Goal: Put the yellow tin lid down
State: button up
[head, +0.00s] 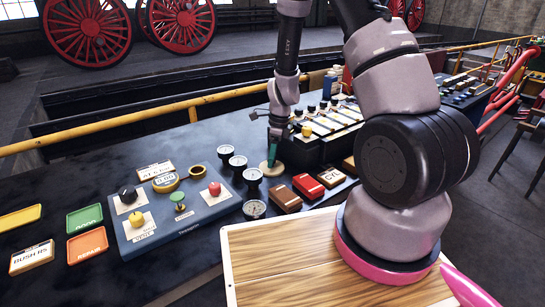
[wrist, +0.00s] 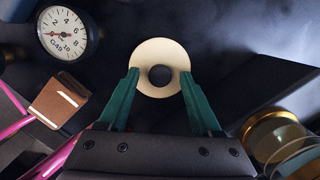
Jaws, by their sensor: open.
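A pale cream-yellow disc with a dark round centre (wrist: 149,86), which may be the yellow tin lid, lies under my gripper (wrist: 160,78). I cannot tell whether its dark centre is a hole or a knob. In the head view the disc (head: 272,169) appears to lie flat on the dark bench top, right of the gauges. My gripper (head: 272,158) points down over it with green fingers open. One fingertip is on each side of the disc's near half; I cannot tell whether they touch it.
Several round gauges (head: 238,164) stand left of the disc. Brown and red blocks (head: 308,187) lie to its front right. A blue control panel (head: 165,215) and coloured trays (head: 85,219) are further left. A brass-rimmed glass part (wrist: 280,140) is close at the lower right.

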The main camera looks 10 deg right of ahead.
notch_tip(320, 180, up, 12)
jog(key=d, duration=0.2)
notch_tip(320, 180, up, 17)
jog(key=n+t+y, duration=0.1)
jog(key=n+t, duration=0.2)
jog(key=n, duration=0.5)
send_over(278, 166)
jog(key=s+d, duration=0.1)
jog(key=s, duration=0.5)
jog(key=s+d+r+n+t, duration=0.2)
jog(key=s+r+n+t, duration=0.1)
jog(key=s+r+n, duration=0.7)
jog(key=s+r, duration=0.2)
jog(key=s, duration=0.2)
jog(key=shift+s+d+n+t+h, duration=0.3)
jog(key=shift+s+d, duration=0.05)
